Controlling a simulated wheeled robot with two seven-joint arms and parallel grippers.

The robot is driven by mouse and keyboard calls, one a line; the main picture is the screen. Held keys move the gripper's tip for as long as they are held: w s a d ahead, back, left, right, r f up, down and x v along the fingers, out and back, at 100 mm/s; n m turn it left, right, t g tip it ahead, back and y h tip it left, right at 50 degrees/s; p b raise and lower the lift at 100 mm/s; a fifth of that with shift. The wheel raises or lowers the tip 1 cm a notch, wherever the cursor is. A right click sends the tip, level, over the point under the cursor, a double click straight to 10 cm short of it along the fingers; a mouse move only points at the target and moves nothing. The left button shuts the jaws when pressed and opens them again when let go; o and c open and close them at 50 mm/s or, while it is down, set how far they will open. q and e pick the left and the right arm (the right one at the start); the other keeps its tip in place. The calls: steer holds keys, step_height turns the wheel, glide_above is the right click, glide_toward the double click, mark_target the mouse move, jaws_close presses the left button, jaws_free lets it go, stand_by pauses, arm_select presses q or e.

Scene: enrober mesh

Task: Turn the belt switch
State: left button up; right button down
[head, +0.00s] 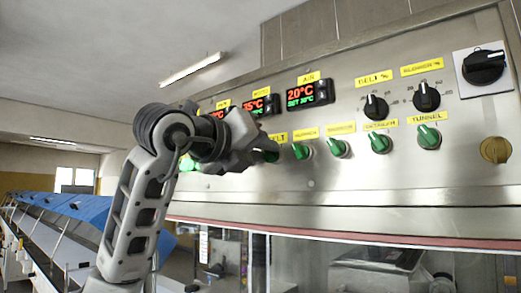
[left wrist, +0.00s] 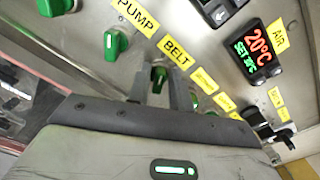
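The belt switch is a green knob (left wrist: 158,76) under the yellow BELT label (left wrist: 177,53) in the left wrist view. In the head view the knob (head: 270,156) is partly hidden by my left gripper (head: 258,144). My left gripper (left wrist: 160,88) has its fingers apart, one on each side of the knob, with the tips close to the panel. I cannot tell whether either finger touches the knob. My right gripper is in neither view.
The steel panel (head: 350,185) carries several more green knobs, such as the pump knob (left wrist: 117,42) beside the belt switch. Red and green temperature displays (head: 307,94) and black dials (head: 427,97) sit above. Blue covers (head: 75,210) line a conveyor at left.

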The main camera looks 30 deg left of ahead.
arm_select(q)
jaws_close()
steer(key=shift+m, duration=0.3)
steer(key=m, duration=1.1)
steer(key=shift+s+d, duration=0.1)
steer(key=shift+d, duration=0.3)
steer(key=shift+m, duration=0.4)
steer(key=o, duration=0.5)
jaws_free()
steer(key=shift+o, duration=0.2)
steer(key=shift+s, duration=0.1)
